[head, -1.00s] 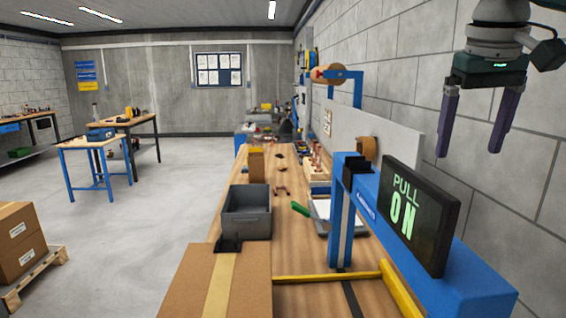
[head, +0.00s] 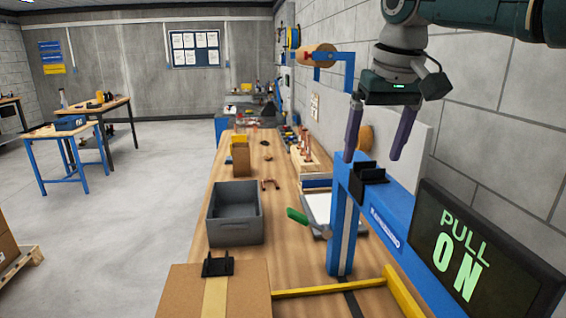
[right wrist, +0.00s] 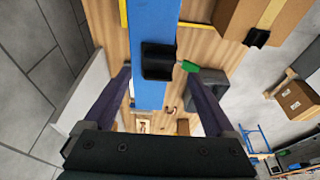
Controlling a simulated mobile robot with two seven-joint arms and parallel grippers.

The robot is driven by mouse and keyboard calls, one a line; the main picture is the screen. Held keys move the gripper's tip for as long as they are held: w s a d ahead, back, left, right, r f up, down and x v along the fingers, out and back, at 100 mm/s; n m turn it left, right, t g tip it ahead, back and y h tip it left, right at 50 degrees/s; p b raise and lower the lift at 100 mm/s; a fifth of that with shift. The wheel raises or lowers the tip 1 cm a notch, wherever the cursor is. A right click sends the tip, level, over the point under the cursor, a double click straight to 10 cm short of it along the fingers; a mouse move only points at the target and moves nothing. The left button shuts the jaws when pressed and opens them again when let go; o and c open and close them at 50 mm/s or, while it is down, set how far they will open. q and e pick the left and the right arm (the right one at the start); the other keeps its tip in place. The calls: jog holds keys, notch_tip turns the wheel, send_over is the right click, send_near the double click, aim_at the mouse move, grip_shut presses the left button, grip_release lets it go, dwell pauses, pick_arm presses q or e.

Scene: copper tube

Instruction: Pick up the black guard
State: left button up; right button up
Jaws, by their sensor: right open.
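A black guard (head: 369,174) sits on top of the blue arm (head: 392,216) of the machine. In the right wrist view the black guard (right wrist: 158,60) lies across the blue arm. A second, similar black piece (head: 217,264) stands on the cardboard box, and it also shows in the right wrist view (right wrist: 257,38). My right gripper (head: 375,150) is open and points down above the guard on the arm. In the right wrist view its purple fingers are spread either side of that guard, with nothing between them held. My left gripper is not in view.
A lit "PULL ON" screen (head: 480,250) stands at the right. A grey bin (head: 235,232), the cardboard box (head: 180,290) and a yellow bar (head: 325,288) are on the wooden bench. A white board (head: 420,140) and the block wall rise behind.

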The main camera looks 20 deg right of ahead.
aim_at(368, 181)
jog(key=shift+b+x, duration=0.4)
jog(key=shift+x, duration=0.95)
jog(key=shift+d, duration=0.1)
jog(key=shift+c, duration=0.3)
grip_shut()
